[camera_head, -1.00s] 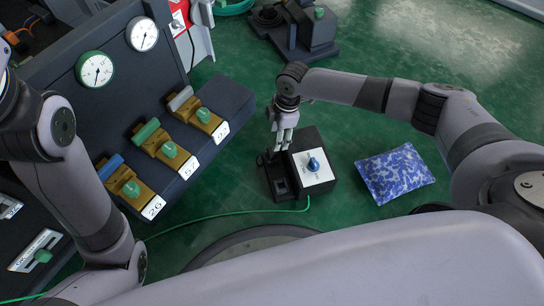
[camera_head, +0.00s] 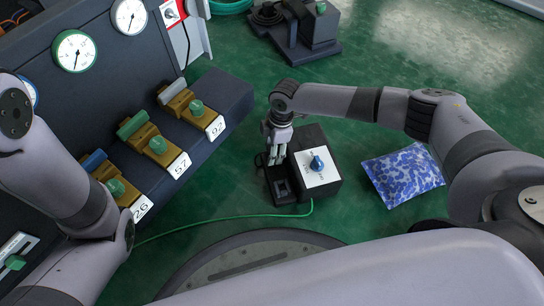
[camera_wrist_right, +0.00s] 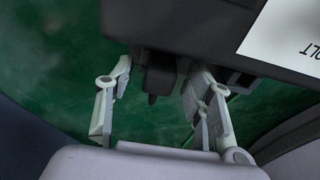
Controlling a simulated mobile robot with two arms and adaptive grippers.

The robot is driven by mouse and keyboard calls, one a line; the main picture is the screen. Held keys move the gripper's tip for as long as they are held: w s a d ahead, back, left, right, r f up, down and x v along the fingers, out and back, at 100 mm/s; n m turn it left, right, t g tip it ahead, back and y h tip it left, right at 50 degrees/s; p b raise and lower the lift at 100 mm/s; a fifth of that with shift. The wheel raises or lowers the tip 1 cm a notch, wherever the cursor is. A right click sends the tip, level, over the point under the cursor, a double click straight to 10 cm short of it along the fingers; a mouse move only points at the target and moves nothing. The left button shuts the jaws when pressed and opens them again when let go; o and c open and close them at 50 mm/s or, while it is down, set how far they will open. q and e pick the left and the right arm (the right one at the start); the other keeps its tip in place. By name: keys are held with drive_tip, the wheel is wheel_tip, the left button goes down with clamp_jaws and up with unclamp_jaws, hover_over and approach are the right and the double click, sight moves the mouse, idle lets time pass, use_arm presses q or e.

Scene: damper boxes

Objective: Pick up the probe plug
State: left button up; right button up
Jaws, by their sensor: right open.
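A small dark plug-like piece (camera_wrist_right: 160,78), probably the probe plug, shows in the right wrist view between my gripper's fingers, with a narrow tip. My right gripper (camera_wrist_right: 160,100) is open around it, a finger on either side; I cannot tell whether either touches it. In the head view my right gripper (camera_head: 276,150) points down at the left side of a black box (camera_head: 327,143) with a white top plate and a blue knob (camera_head: 316,163). The gripper hides the plug there. My left arm is at the left, its gripper out of view.
A dark socket block (camera_head: 283,187) adjoins the box's left side. A green cable (camera_head: 225,217) runs left along the floor. A dark bench (camera_head: 225,95) with brass valves and gauges stands left. A blue-white cushion (camera_head: 403,174) lies right on open green floor.

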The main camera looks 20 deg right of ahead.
drive_tip(key=shift+f, duration=0.2)
drive_tip(key=shift+c, duration=0.3)
clamp_jaws()
